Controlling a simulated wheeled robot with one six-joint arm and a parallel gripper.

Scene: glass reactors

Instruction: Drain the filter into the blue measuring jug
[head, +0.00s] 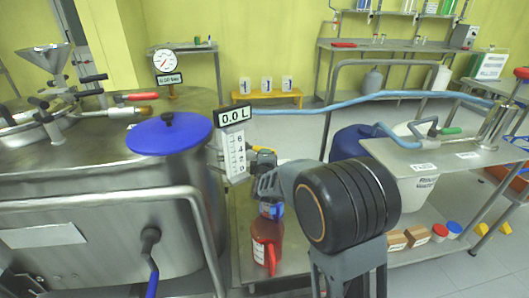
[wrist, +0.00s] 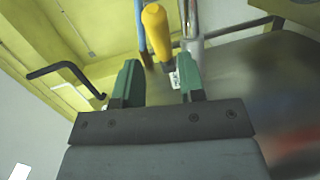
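A steel vessel (head: 165,190) with a blue lid (head: 170,133) stands at the left in the head view; I cannot tell for sure that it is the filter. A yellow handle (wrist: 157,32) lies ahead of and between the green fingers of my gripper (wrist: 159,80) in the wrist view. The fingers are apart, with no visible contact on it. In the head view my gripper (head: 266,184) is beside the level scale, partly hidden by my arm. A small blue thing (head: 276,211) shows below it; I cannot tell whether this is the measuring jug.
A "0.0 L" display (head: 233,116) is above the scale (head: 235,155). A steel rail (head: 110,195) runs before the vessel. A blue hose (head: 340,103) crosses behind. Boxes (head: 417,236) lie at right.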

